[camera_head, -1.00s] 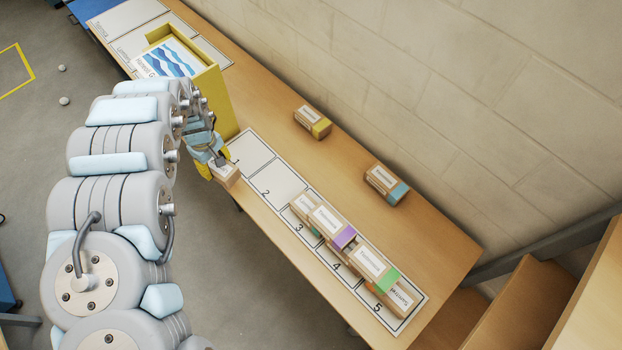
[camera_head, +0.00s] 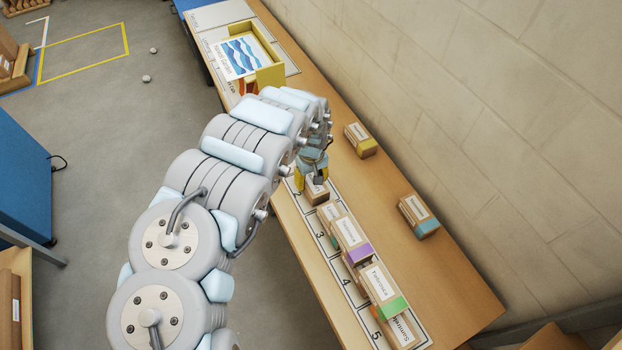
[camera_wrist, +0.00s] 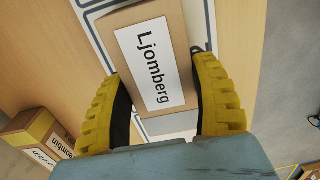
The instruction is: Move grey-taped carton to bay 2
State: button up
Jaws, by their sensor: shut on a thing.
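In the wrist view the carton (camera_wrist: 150,62) has a white label reading "Ljomberg" and sits between my yellow fingers (camera_wrist: 165,100). My gripper and the carton mostly hide bays 1 and 2. I cannot tell whether the carton touches the strip.
Bays 3 to 5 hold a purple-taped carton (camera_head: 350,240), a green-taped carton (camera_head: 382,287) and others close by. A yellow-taped carton (camera_head: 360,140) and a blue-taped carton (camera_head: 419,216) stand near the wall. A yellow holder (camera_head: 270,75) stands at the far end.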

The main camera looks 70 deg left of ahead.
jog(key=shift+f, duration=0.35)
jog(key=o, duration=1.3)
jog(key=shift+r, duration=0.1)
jog(key=shift+w+r, duration=0.1)
jog(key=shift+r, duration=2.15)
jog(key=shift+a+r, duration=0.15)
jog(key=shift+r, duration=0.8)
jog(key=shift+a+r, duration=0.1)
jog(key=shift+r, duration=0.8)
jog(key=shift+d+r, duration=0.15)
jog(key=shift+r, duration=0.8)
jog(key=shift+d+r, duration=0.1)
jog(key=shift+r, duration=0.8)
